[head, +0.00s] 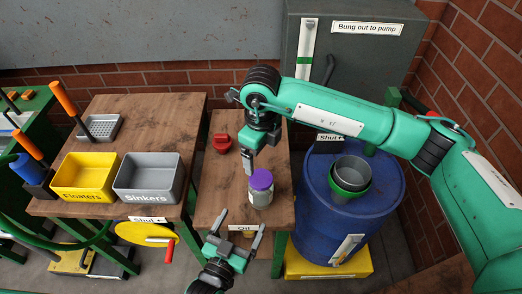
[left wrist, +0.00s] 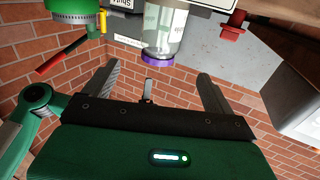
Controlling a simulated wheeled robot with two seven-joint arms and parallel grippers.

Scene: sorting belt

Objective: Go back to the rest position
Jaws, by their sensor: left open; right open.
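My left gripper (head: 239,224) is open and empty at the front of the wooden bench, just in front of the jar. Its two spread fingers (left wrist: 158,88) also show in the left wrist view. My right gripper (head: 249,168) is open above the bench, pointing down, left of and behind the jar; its fingers appear nearly edge-on. The clear jar with a purple lid (head: 261,182) stands on the bench, apart from the left fingers. In the left wrist view the jar (left wrist: 165,32) appears upside down beyond the fingers.
A red object (head: 222,143) lies on the bench (head: 222,190). A yellow Floaters bin (head: 84,192) and a grey Sinkers bin (head: 148,193) stand on the left table. A blue drum (head: 322,215) with a green-rimmed funnel (head: 350,178) stands right, below my right arm. A grey cabinet (head: 375,65) stands behind.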

